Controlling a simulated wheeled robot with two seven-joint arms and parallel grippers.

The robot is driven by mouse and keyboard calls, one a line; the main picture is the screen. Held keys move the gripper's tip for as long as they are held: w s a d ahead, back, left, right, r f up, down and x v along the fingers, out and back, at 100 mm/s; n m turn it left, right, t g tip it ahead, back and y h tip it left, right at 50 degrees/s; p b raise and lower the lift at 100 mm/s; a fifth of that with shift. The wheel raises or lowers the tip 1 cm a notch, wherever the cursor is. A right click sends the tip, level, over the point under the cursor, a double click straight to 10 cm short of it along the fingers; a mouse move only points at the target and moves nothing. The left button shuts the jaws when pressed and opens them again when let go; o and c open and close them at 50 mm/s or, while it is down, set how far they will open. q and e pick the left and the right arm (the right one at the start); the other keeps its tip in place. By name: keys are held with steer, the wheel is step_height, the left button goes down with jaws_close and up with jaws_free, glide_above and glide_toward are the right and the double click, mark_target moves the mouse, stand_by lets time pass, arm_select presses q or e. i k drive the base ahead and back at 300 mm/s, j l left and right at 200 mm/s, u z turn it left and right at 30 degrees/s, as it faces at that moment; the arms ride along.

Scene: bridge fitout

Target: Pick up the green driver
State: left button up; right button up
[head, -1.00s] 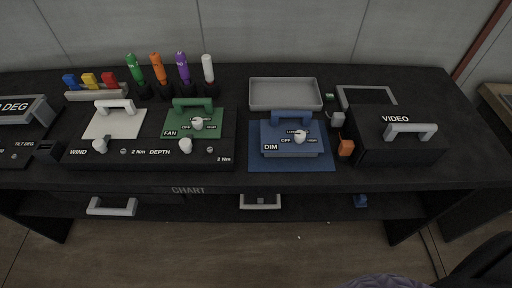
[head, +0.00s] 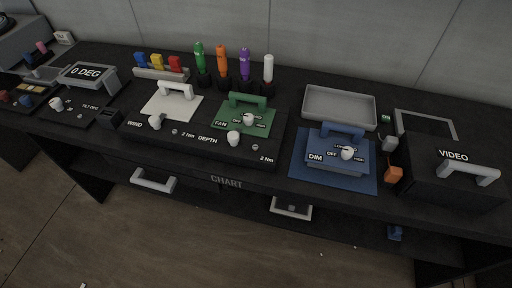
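The green driver (head: 199,57) stands upright in a black holder at the back of the dark bench, in the head view. It is the leftmost of a row, with an orange driver (head: 221,61), a purple driver (head: 244,63) and a white driver (head: 268,68) to its right. Its lower part is hidden in the holder. Neither of my grippers shows in the head view.
In front of the drivers are the white WIND panel (head: 157,103) and the green FAN panel (head: 260,124). Blue, yellow and red pieces stand on a rack (head: 160,73) to the left. A grey tray (head: 340,117) and VIDEO box (head: 430,178) lie right.

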mark_target(197, 46)
steer(key=i+j, duration=0.1)
steer(key=j, duration=0.3)
steer(key=i+j+z, duration=0.1)
steer(key=j, duration=0.7)
steer(key=i+z, duration=0.05)
